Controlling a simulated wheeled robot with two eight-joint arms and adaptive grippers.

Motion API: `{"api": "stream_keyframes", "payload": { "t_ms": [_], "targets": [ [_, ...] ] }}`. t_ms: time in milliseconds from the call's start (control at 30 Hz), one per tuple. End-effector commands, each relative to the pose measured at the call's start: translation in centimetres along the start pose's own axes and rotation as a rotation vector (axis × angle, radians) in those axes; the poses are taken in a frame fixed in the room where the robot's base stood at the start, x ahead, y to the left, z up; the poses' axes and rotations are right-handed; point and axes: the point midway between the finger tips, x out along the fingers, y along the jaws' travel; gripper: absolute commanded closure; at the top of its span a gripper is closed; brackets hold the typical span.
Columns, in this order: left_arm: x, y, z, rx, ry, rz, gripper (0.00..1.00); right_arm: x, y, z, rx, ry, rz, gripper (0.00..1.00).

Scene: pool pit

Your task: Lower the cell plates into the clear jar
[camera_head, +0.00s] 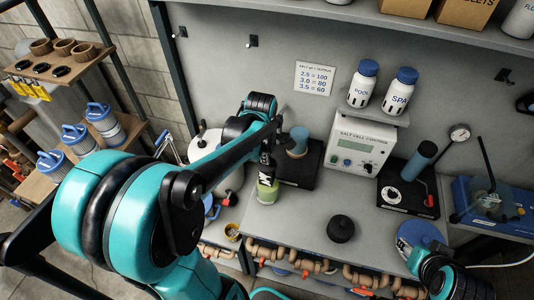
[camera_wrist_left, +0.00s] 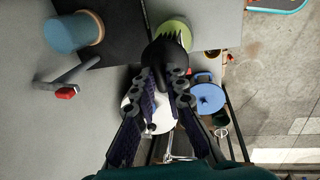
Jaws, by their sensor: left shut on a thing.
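My left gripper (camera_head: 267,158) reaches over the bench and is shut on a dark, finned piece, the cell plates (camera_wrist_left: 168,48). In the left wrist view the gripper (camera_wrist_left: 160,90) has its fingers on both sides of the dark piece. The clear jar (camera_head: 267,193), with green contents, stands on the bench just below the gripper. The jar also shows in the left wrist view (camera_wrist_left: 176,29), partly hidden behind the plates. I cannot tell whether the plates' lower end is inside the jar. Part of my right arm shows at the lower right; its fingers do not show.
A blue cylinder (camera_head: 299,141) stands on a black mat behind the jar. A black round piece (camera_head: 340,229) sits on the bench to the right. The controller box (camera_head: 359,146) is at the back. Pipes (camera_head: 315,266) run along the front. Bench between jar and black piece is clear.

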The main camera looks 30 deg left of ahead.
Motion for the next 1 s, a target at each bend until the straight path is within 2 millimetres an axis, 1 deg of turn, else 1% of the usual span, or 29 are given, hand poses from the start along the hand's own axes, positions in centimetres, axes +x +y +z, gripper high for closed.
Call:
{"api": "stream_keyframes", "payload": {
  "t_ms": [33, 1000],
  "targets": [
    [0.7, -0.1, 0.0, 0.000, 0.000, 0.000, 1.00, 0.5, 0.0, 0.4, 0.000, 0.000, 0.000, 0.59],
    [8.6, -1.7, 0.0, 0.000, 0.000, 0.000, 1.00, 5.8, 0.0, 4.1, 0.000, 0.000, 0.000, 0.59]
  ]
}}
